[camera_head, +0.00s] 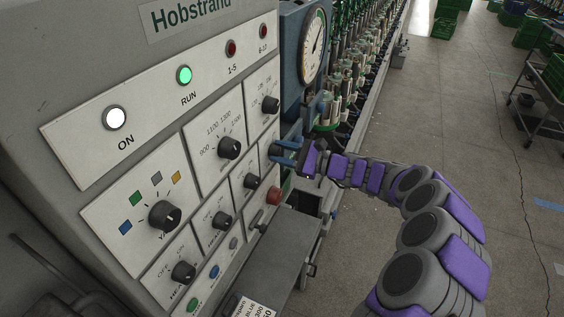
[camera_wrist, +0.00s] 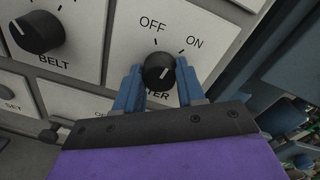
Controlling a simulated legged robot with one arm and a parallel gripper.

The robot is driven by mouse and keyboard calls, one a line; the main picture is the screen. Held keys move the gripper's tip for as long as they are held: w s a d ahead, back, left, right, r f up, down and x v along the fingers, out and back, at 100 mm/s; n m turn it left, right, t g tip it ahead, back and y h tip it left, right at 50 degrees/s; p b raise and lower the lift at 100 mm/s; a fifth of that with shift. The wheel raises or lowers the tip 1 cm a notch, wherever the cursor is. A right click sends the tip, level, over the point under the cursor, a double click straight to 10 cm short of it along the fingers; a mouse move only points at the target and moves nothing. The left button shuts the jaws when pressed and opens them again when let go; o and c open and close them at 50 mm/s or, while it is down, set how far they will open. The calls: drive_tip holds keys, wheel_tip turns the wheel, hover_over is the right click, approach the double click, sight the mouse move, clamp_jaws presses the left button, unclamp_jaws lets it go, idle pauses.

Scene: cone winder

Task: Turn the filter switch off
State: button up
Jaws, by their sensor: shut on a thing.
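The filter switch (camera_wrist: 158,72) is a round black knob in the middle of the wrist view. OFF is printed above it and ON to its upper right; its lower label is partly covered, with only "TER" readable. Its pale mark seems to point up and right, towards the ON side. My gripper (camera_wrist: 158,88) has one blue finger on each side of the knob and is shut on it. In the head view my gripper (camera_head: 285,154) reaches the right edge of the panel, and its fingers largely hide the switch there.
A BELT knob (camera_wrist: 38,32) is left of the switch. Other knobs, such as the large one (camera_head: 164,216), and a red button (camera_head: 274,195) share the panel. A gauge (camera_head: 313,46) and rows of spindles (camera_head: 352,75) stand behind.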

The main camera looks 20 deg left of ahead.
drive_tip(key=n+b, duration=0.1)
drive_tip(key=b, duration=0.1)
drive_tip(key=n+b, duration=0.2)
drive_tip(key=shift+f+n, duration=0.25)
drive_tip(key=shift+n, duration=0.05)
drive_tip(key=n+b, duration=0.3)
drive_tip(key=b, duration=0.2)
drive_tip(key=shift+s+n, duration=0.1)
drive_tip(key=shift+n, duration=0.2)
drive_tip(key=shift+r, duration=0.1)
drive_tip(key=o, duration=1)
drive_tip(key=shift+r, duration=0.1)
drive_tip(key=shift+o, duration=0.2)
drive_tip(key=d+p, duration=0.2)
drive_tip(key=d, duration=1.5)
drive_tip(key=shift+s+d+r+p, duration=0.2)
drive_tip(key=shift+s+r+p, duration=0.1)
drive_tip(key=shift+s, duration=0.1)
